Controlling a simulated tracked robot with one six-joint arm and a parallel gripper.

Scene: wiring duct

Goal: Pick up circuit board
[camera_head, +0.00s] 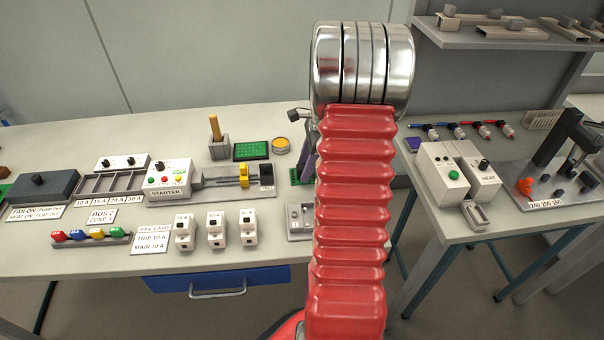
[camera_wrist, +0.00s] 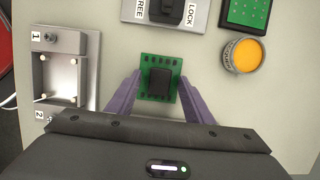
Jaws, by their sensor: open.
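The circuit board (camera_wrist: 147,63) is a small green board with a black block on its middle. In the wrist view it lies between the two purple fingers of my gripper (camera_wrist: 160,78). The fingers are open, one on each side of the board; I cannot tell whether they touch it. In the head view a green edge of the board (camera_head: 295,175) shows beside a purple finger, and my red arm hides most of the gripper.
A metal holder with white pegs (camera_wrist: 41,75) stands left of the board. A LOCK-labelled block (camera_wrist: 165,14), an orange-topped tin (camera_wrist: 244,55) and a green dotted panel (camera_wrist: 262,10) lie beyond. The starter box (camera_head: 167,177) and breakers (camera_head: 216,230) stand further left on the bench.

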